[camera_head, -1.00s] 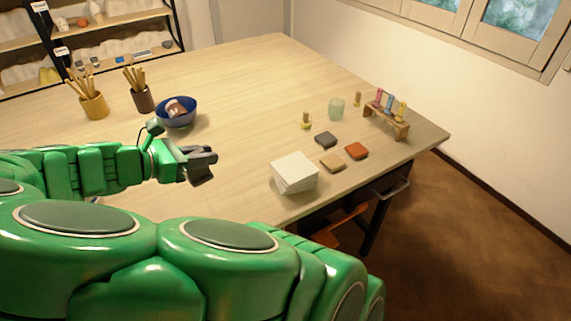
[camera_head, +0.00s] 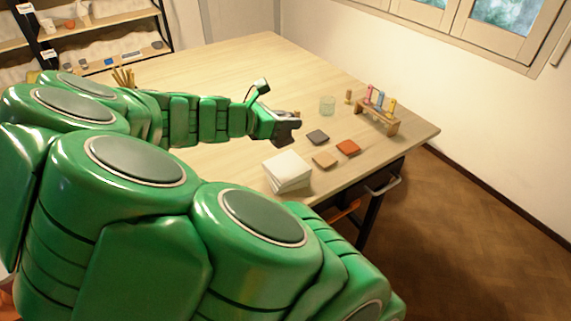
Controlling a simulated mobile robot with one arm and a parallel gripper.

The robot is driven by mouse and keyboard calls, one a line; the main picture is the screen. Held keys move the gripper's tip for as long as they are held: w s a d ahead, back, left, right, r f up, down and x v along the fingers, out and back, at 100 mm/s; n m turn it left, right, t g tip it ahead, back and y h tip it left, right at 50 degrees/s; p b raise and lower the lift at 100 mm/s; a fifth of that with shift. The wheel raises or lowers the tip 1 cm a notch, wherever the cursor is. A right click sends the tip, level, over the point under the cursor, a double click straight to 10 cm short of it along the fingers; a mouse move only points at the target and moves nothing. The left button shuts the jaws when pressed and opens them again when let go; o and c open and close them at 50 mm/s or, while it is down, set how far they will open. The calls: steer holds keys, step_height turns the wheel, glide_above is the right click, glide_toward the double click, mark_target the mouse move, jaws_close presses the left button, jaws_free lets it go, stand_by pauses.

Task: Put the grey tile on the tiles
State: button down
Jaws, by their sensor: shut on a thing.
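The dark grey tile (camera_head: 317,137) lies flat on the table, right of my gripper (camera_head: 288,130). The tiles are a white stack (camera_head: 288,167) near the table's front edge, a little uneven, below my gripper in the picture. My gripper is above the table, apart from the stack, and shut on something. The dark fingers and the small size hide what it holds.
A tan tile (camera_head: 325,159) and an orange-red tile (camera_head: 348,147) lie right of the stack. Behind them are a greenish glass (camera_head: 327,105), a small stopper (camera_head: 349,96) and a wooden rack (camera_head: 378,121) with coloured pieces. The table's far middle is clear.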

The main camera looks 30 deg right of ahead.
steer(key=shift+s+d+f, duration=0.1)
steer(key=shift+d, duration=0.35)
glide_above(291, 162)
steer(key=shift+f, duration=3.85)
steer(key=shift+f, duration=0.15)
steer(key=c, duration=1)
jaws_free()
steer(key=v, duration=1.2)
steer(key=shift+r, duration=0.2)
